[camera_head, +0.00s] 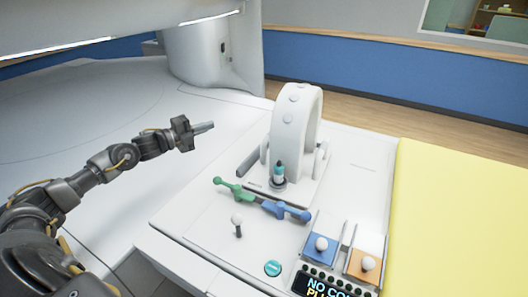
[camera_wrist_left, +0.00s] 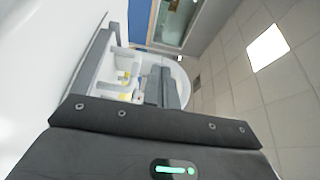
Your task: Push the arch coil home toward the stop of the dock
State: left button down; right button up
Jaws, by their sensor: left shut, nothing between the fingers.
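The white arch coil (camera_head: 299,125) stands upright on the pale dock plate (camera_head: 305,190) in the middle of the head view. Round studs run along its outer face. A grey rail shows at its left, and a grey part at its right. I cannot tell which part of the dock is the stop, nor how large any gap to it is. My left gripper (camera_head: 208,127) is to the left of the arch, raised, pointing right toward it. It is shut, empty and apart from the arch. My right gripper is not in view.
A teal-topped plug (camera_head: 279,173) stands before the arch. Green (camera_head: 232,190) and blue (camera_head: 286,210) handles lie nearer, beside a white-knobbed lever (camera_head: 237,224). Blue and orange knob panels and a display (camera_head: 325,284) are at front right. A yellow pad (camera_head: 460,215) lies right.

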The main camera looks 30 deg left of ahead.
pick_arm(q)
jog(key=w+d+p, duration=0.2)
jog(key=d+p, duration=0.2)
jog(key=d, duration=0.6)
jog(key=w+d+p, duration=0.3)
jog(key=d+p, duration=0.1)
jog(key=d, duration=0.6)
notch_tip(320, 180, down, 5)
jog(key=shift+s+d+r+p, duration=0.1)
jog(key=shift+s+p, duration=0.05)
jog(key=shift+p, duration=0.3)
jog(key=shift+a+p, duration=0.25)
jog(key=shift+p, duration=0.1)
jog(key=shift+s+a, duration=0.1)
jog(key=shift+a, duration=0.1)
jog(key=shift+a, duration=0.1)
